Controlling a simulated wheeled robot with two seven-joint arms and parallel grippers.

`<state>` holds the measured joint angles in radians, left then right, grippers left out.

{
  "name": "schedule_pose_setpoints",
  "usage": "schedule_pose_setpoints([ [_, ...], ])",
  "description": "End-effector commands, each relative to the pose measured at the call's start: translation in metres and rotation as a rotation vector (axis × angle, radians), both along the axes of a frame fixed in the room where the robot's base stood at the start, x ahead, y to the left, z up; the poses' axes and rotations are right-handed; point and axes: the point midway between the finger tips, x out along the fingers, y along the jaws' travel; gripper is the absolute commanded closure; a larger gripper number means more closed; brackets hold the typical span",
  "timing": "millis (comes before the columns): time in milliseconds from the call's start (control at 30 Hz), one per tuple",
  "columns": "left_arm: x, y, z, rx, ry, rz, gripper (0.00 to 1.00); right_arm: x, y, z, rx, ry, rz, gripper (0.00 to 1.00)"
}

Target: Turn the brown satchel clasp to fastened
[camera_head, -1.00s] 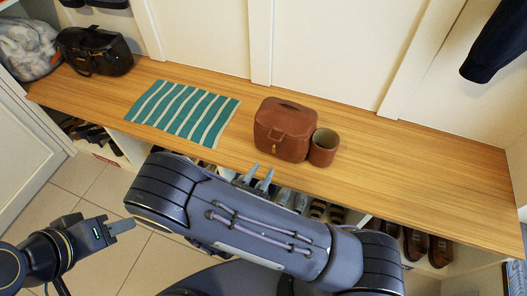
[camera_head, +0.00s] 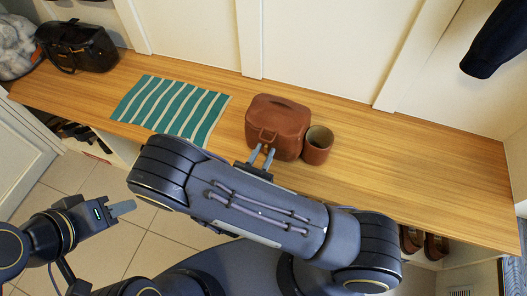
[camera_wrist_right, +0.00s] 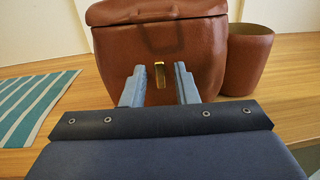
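The brown satchel (camera_head: 279,122) stands upright on the wooden bench, its front facing me; it fills the middle of the right wrist view (camera_wrist_right: 190,55). Its small brass clasp (camera_wrist_right: 159,75) stands upright on the front, below the lid flap. My right gripper (camera_head: 263,157) is at the satchel's front. In the wrist view its two fingers (camera_wrist_right: 159,86) are apart, one on each side of the clasp, with gaps between. I cannot tell how far the tips are from the leather. My left gripper (camera_head: 122,208) is low at the left, away from the bench, seemingly empty; its finger gap is not visible.
A brown cup (camera_head: 318,145) stands close to the satchel's right side. A green striped mat (camera_head: 172,108) lies to its left. A black bag (camera_head: 77,46) is at the bench's far left end. The wooden bench (camera_head: 420,180) is clear on the right.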

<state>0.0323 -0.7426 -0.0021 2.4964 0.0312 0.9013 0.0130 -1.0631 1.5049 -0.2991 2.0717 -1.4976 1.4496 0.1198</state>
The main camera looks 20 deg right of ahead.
Motion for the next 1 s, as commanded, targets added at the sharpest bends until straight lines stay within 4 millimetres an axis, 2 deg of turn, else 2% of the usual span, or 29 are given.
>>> schedule_pose_setpoints([
  [33, 0.0, 0.0, 0.0, 0.0, 0.0, 0.0, 0.64, 0.0, 0.0, 0.0, 0.0, 0.0, 0.0, 0.8],
  [200, 0.0, 0.0, 0.0, 0.0, 0.0, 0.0, 0.64, 0.0, 0.0, 0.0, 0.0, 0.0, 0.0, 1.0],
  [667, 0.0, 0.0, -0.006, 0.0, 0.0, 0.0, 0.64, 0.0, 0.0, -0.001, 0.054, -0.043, 0.0, 1.0],
  [1000, 0.0, 0.0, -0.027, 0.0, 0.0, 0.0, 0.64, -0.001, 0.0, -0.003, 0.255, -0.206, 0.001, 1.0],
])
